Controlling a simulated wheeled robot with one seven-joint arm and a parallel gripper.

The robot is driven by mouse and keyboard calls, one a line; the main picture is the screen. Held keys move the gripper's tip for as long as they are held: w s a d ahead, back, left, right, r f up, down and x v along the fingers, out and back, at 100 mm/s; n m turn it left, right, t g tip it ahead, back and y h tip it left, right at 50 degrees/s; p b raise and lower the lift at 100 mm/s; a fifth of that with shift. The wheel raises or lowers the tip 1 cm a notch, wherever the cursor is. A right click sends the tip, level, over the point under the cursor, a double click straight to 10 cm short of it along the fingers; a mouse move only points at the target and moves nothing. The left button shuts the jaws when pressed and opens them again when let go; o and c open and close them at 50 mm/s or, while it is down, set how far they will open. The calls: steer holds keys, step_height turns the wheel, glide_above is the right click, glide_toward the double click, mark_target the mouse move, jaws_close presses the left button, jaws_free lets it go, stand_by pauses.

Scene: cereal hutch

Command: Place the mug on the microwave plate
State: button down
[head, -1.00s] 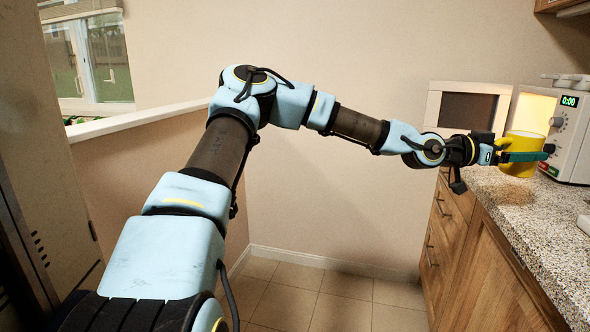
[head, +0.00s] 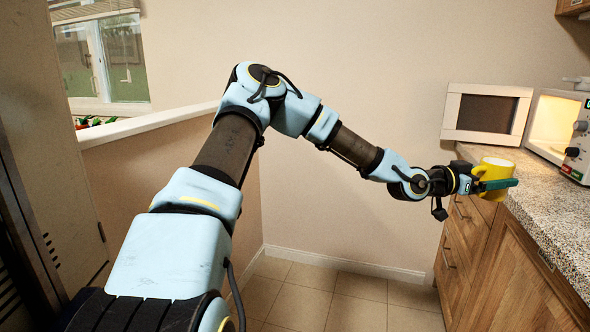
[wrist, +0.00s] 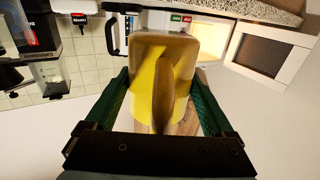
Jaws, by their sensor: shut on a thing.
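My gripper (head: 497,185) is shut on the yellow mug (head: 496,166), which looks upright at the left edge of the counter. In the wrist view the mug (wrist: 150,101) sits between the two green fingers of my gripper (wrist: 164,95), its handle facing the camera. The microwave (head: 552,118) stands on the counter behind and to the right, its door (head: 486,112) swung open to the left and its inside lit. The microwave plate cannot be made out in either view. The mug is apart from the microwave.
The speckled counter (head: 545,205) runs along the right above wooden cabinets (head: 485,262). The open door stands out beyond the microwave's left side. A coffee machine (wrist: 32,35) shows at the wrist view's upper left. The tiled floor (head: 335,298) is clear.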

steer(key=w+a+f+n+t+y+p, duration=0.1)
steer(key=w+a+f+n+t+y, duration=0.2)
steer(key=w+a+f, duration=0.4)
steer(key=w+a+f+n+t+y, duration=0.1)
steer(key=w+a+f+n+t, duration=0.3)
steer(key=a, duration=0.6)
steer(key=w+a+f+n+t+y+p, duration=0.1)
steer(key=w+a+f+t+y, duration=0.1)
steer(key=w+a+f+t, duration=0.45)
steer(key=w+a+r+n+t+y, duration=0.1)
steer(key=a+r+n+y, duration=0.1)
steer(key=a, duration=1)
steer(key=a+r+n+y+p, duration=0.1)
steer(key=a+r+n+y, duration=0.2)
steer(key=a, duration=0.9)
steer(key=w+a+r+n+t+y+p, duration=0.1)
steer(key=a+r+n+y, duration=0.1)
steer(key=a+y, duration=0.5)
steer(key=a+n, duration=0.1)
steer(key=a, duration=0.4)
steer(key=shift+w+a+r+n+t, duration=0.3)
steer(key=shift+a+r+n+t, duration=0.05)
steer(key=shift+a+n, duration=0.05)
steer(key=shift+d+f, duration=0.1)
